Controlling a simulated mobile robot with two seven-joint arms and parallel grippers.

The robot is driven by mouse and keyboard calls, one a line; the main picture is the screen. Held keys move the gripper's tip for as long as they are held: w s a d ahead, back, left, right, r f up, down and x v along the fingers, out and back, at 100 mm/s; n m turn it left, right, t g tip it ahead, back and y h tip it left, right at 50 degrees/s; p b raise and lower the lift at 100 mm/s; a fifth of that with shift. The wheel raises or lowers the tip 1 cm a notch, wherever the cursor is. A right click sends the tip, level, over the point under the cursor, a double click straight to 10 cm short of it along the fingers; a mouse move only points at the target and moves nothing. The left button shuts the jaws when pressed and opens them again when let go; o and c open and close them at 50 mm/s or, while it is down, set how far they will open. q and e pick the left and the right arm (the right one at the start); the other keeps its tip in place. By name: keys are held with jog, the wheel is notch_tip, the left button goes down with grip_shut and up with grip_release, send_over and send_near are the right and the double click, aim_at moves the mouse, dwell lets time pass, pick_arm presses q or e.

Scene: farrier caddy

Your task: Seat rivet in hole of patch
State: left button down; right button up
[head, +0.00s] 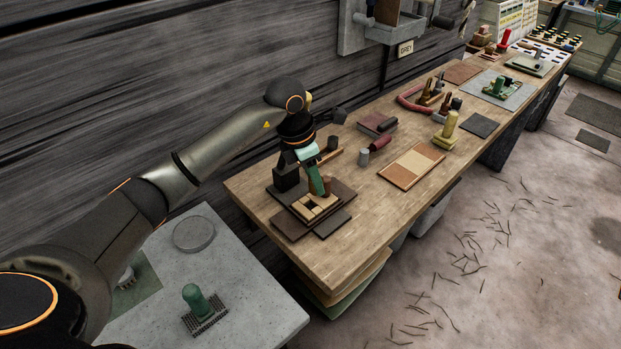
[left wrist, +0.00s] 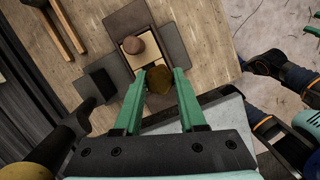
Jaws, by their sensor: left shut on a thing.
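My left gripper (head: 318,187) reaches down over a tan block with dark gaps (head: 313,208) at the near left end of the workbench. In the left wrist view, its green fingers are shut on a rounded olive-brown piece (left wrist: 158,80), perhaps the rivet. The fingers cover part of it, and its lower end is hidden. A brown round knob (left wrist: 134,45) stands on the tan block, just beyond the held piece. I cannot make out the patch's hole or whether the held piece touches the block. Part of my right arm shows at the right of the left wrist view; its fingertips are unclear.
Dark flat pads (head: 290,222) lie around the block, with a black box (head: 286,177) behind it. A tan panel (head: 413,165), a red-handled tool (head: 378,145) and a yellow stamp (head: 446,130) lie farther right. A grey table (head: 255,305) with a green-handled brush (head: 194,300) stands in front.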

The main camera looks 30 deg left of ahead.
aim_at(321, 204)
pick_arm(q)
jog(key=a+n, duration=0.1)
jog(key=n, duration=0.1)
jog(key=w+n, duration=0.1)
jog(key=n, duration=0.1)
jog(key=shift+a+f+y, duration=0.4)
jog(key=shift+s+b+x, duration=0.15)
jog(key=shift+b+x, duration=0.5)
jog(key=shift+x, duration=0.2)
jog(key=shift+s+b+x, duration=0.2)
jog(key=shift+b+x, duration=0.4)
jog(key=shift+x, duration=0.25)
jog(key=shift+w+a+f, duration=0.1)
jog(key=shift+a+f, duration=0.05)
jog(key=shift+f+b, duration=0.3)
jog(key=shift+f, duration=0.1)
jog(key=shift+b+x, duration=0.75)
jog(key=shift+x, duration=0.2)
dwell(0.8)
jog(key=shift+s+a, duration=0.1)
jog(key=shift+s, duration=0.15)
jog(key=shift+c, duration=2)
grip_release()
jog(key=shift+r, duration=0.1)
